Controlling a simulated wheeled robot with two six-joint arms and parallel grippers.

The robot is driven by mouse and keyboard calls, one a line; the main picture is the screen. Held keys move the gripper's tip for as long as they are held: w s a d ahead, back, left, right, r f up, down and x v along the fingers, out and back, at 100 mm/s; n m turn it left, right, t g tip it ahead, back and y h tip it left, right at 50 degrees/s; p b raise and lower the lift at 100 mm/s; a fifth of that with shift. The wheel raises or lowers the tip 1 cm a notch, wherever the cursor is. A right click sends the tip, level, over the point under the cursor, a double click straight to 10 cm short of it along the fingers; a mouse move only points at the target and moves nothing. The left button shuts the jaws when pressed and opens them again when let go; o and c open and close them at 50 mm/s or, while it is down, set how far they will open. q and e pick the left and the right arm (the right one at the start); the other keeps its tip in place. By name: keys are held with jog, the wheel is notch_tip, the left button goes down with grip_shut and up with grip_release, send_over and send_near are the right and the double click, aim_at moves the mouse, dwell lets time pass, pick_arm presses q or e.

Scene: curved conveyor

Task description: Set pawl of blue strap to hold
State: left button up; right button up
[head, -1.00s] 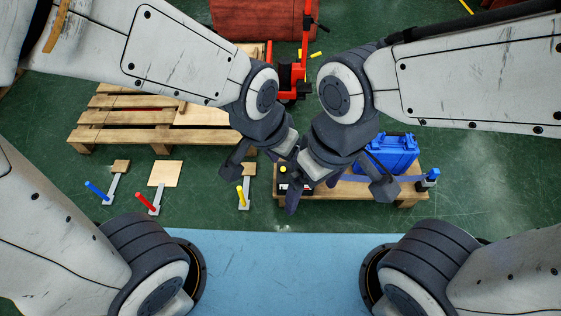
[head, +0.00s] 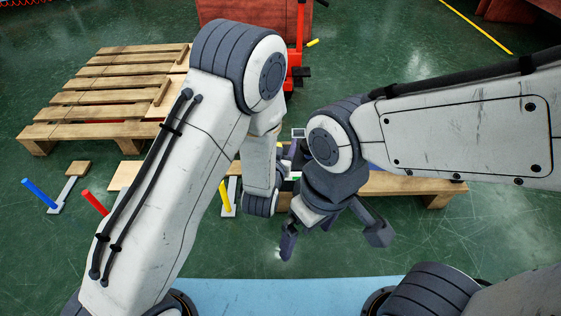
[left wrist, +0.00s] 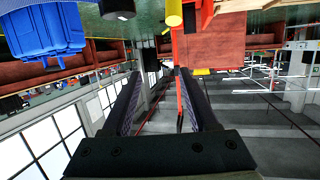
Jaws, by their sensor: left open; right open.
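My left gripper (left wrist: 160,82) is open and empty in the left wrist view, its two dark fingers apart. In the head view its hand is largely hidden behind my right wrist, above the wooden platform (head: 410,186). My right gripper (head: 333,240) is open and empty, its fingers spread over the green floor in front of the platform. The blue strap and its pawl cannot be made out; my arms cover that part of the platform. A blue case (left wrist: 45,32) shows upside down at the upper left of the left wrist view.
Floor at the right is clear.

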pick_arm(q)
notch_tip(320, 180, down, 9)
jog(key=a+t+b, duration=0.2)
jog(key=t+b, duration=0.1)
jog(key=b, duration=0.3)
jog(key=w+b, duration=0.1)
jog(key=w, duration=0.2)
jog(key=w+b, duration=0.1)
jog(key=w, duration=0.2)
jog(key=w+d+b, duration=0.1)
jog(key=w+b, duration=0.1)
jog(key=shift+w, duration=0.4)
jog(key=shift+w+d+r+b, duration=0.2)
jog(key=shift+w+b, duration=0.1)
jog(key=shift+w, duration=0.35)
pick_arm(e)
notch_tip(320, 180, down, 13)
jog(key=shift+f, duration=0.1)
pick_arm(q)
grip_shut()
